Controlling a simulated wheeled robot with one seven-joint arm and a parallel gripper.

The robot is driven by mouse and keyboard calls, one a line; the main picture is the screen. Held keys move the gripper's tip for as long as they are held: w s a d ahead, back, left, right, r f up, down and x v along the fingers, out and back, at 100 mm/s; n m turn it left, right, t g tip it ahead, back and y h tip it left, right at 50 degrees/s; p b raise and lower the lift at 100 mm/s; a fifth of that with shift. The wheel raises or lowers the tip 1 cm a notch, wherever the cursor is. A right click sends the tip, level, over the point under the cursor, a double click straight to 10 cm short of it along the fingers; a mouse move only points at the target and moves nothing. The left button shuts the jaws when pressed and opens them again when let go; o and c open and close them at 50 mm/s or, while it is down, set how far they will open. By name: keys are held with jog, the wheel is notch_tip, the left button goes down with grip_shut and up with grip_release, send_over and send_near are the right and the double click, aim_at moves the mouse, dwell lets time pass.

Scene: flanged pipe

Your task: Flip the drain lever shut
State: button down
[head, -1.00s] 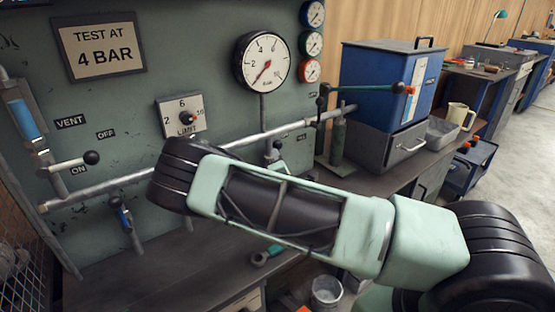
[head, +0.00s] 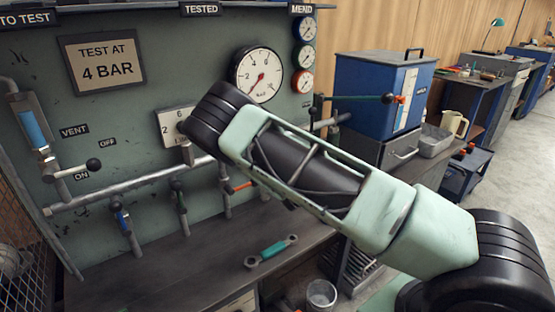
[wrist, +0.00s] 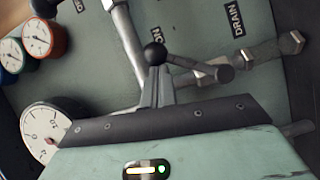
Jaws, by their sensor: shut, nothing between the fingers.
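In the wrist view the drain lever (wrist: 186,64) is a thin grey rod with a black ball knob (wrist: 153,54) at its left end. It runs to a grey hub on a pipe fitting, near a label reading DRAIN (wrist: 237,18). My gripper (wrist: 155,72) is shut, with narrow grey fingers pointing up at the knob. The fingertips overlap the knob's lower edge in the picture; I cannot tell whether they touch it.
A pipe (head: 130,184) runs along the green panel, with a vent lever (head: 72,170) at left. The pressure gauge (head: 257,75) is above my forearm. A green wrench (head: 271,251) lies on the bench. A blue box (head: 375,95) stands at right, with a long green lever (head: 350,98) before it.

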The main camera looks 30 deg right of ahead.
jog(key=d+f+m+g+y+b, duration=0.1)
jog(key=d+f+m+g+y, duration=0.1)
jog(key=d+f+m+y, duration=0.2)
jog(key=d+m, duration=0.1)
jog(key=m, duration=0.1)
jog(key=shift+d+f+m, duration=0.15)
jog(key=shift+f+m, duration=0.15)
jog(key=shift+m, duration=0.1)
jog(key=shift+d+f, duration=0.1)
dwell(0.6)
jog(key=shift+w, duration=0.1)
